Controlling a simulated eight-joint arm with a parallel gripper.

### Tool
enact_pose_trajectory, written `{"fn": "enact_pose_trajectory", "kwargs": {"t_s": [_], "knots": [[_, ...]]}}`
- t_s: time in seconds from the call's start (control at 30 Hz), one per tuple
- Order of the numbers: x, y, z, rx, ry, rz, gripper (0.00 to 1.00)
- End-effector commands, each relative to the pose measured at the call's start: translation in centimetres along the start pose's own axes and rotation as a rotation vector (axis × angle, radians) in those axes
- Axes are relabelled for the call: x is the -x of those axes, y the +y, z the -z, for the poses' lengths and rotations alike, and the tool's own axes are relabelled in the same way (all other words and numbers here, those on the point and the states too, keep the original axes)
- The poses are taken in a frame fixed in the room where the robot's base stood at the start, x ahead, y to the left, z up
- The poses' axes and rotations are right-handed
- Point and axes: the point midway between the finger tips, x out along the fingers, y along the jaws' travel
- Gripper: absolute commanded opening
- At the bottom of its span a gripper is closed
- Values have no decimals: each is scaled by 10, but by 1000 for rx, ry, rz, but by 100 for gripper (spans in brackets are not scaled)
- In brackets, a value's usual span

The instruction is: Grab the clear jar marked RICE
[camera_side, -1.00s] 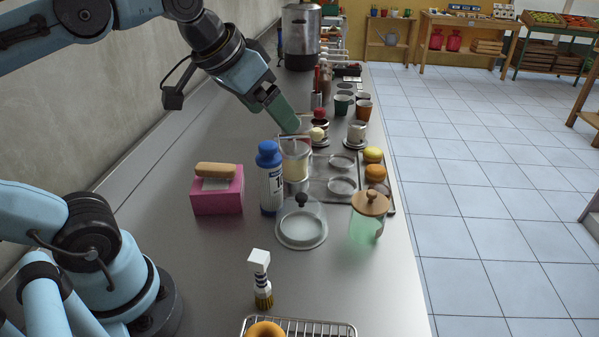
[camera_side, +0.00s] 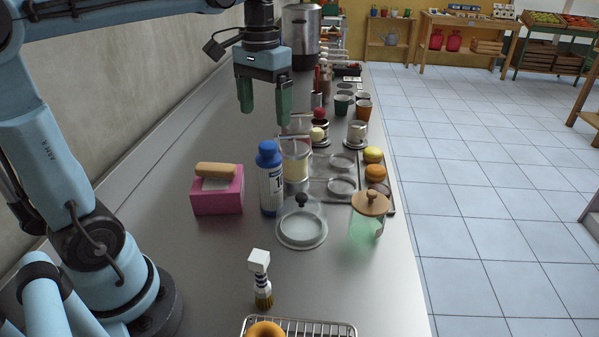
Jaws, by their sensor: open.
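My gripper (camera_side: 265,112) is open and empty, its two green fingers pointing down above the left part of the counter. It is above and a little left of a clear jar (camera_side: 296,160) with pale contents. That jar stands behind a blue-capped bottle (camera_side: 270,180), which hides part of its left side. I cannot read RICE on it. A green-tinted glass jar with a wooden lid (camera_side: 368,218) stands nearer, at the right edge of the counter. No marking on it is readable.
A clear dome with a black knob (camera_side: 302,222) stands in front of the bottle. A pink box (camera_side: 217,190) is to the left. A tray with yellow and orange buns (camera_side: 375,173) lies right. Cups (camera_side: 344,104) stand behind.

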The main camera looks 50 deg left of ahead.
Motion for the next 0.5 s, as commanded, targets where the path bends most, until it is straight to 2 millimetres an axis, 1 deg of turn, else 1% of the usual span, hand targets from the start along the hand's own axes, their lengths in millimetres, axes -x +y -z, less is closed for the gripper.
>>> {"fn": "enact_pose_trajectory", "kwargs": {"t_s": [0.03,0.1,0.27,0.33,0.5], "knots": [[-8,0,0,-1,1,0,88],[-15,0,0,-1,1,0,88],[-26,0,0,-1,2,0,88],[-34,0,1,-1,2,0,88],[-59,0,1,-2,3,0,88]]}}
